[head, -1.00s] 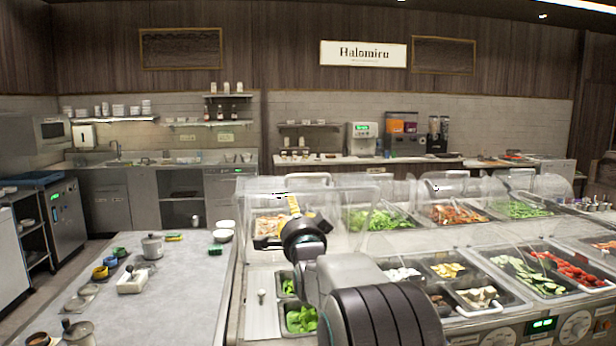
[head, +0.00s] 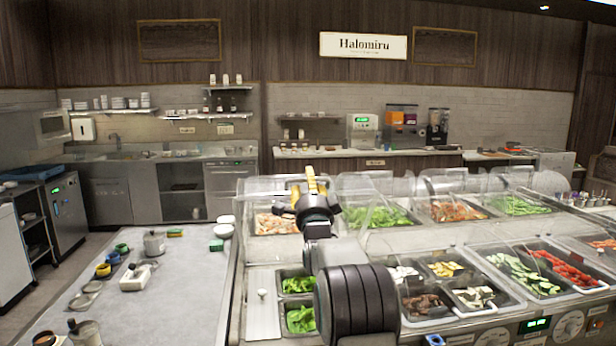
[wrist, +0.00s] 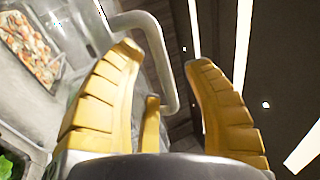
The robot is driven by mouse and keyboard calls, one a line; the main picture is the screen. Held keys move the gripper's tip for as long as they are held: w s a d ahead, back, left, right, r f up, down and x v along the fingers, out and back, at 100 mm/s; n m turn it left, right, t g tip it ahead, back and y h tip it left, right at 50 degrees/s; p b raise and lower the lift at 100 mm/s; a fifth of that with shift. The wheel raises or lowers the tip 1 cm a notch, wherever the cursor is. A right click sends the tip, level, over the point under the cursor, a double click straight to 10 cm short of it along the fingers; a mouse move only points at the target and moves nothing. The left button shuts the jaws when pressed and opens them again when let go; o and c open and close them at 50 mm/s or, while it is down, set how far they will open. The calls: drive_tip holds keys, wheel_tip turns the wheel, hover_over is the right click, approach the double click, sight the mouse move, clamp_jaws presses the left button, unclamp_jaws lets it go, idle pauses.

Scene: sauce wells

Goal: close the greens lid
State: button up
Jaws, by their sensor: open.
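My gripper (head: 312,182) is raised above the back row of wells, left of the greens well (head: 382,218). In the wrist view my gripper (wrist: 163,60) is open, with its yellow fingers spread. A grey bent bar handle (wrist: 168,62) shows beyond and between the fingers; I cannot tell whether they touch it. The clear greens lid (head: 368,186) appears raised over the leafy greens, though its transparent edges are hard to make out. Part of the lid is hidden or blends with the neighbouring covers.
A well of shrimp-like pieces (head: 272,223) lies left of my gripper and also shows in the wrist view (wrist: 30,45). More clear covers (head: 447,184) stand to the right. Front wells hold cut vegetables (head: 525,268). A grey counter (head: 185,290) with small pots is at left.

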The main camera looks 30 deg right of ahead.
drive_tip(key=shift+w+d+r, duration=0.2)
drive_tip(key=shift+w+d, duration=0.1)
drive_tip(key=shift+w, duration=0.25)
drive_tip(key=shift+o, duration=0.3)
clamp_jaws()
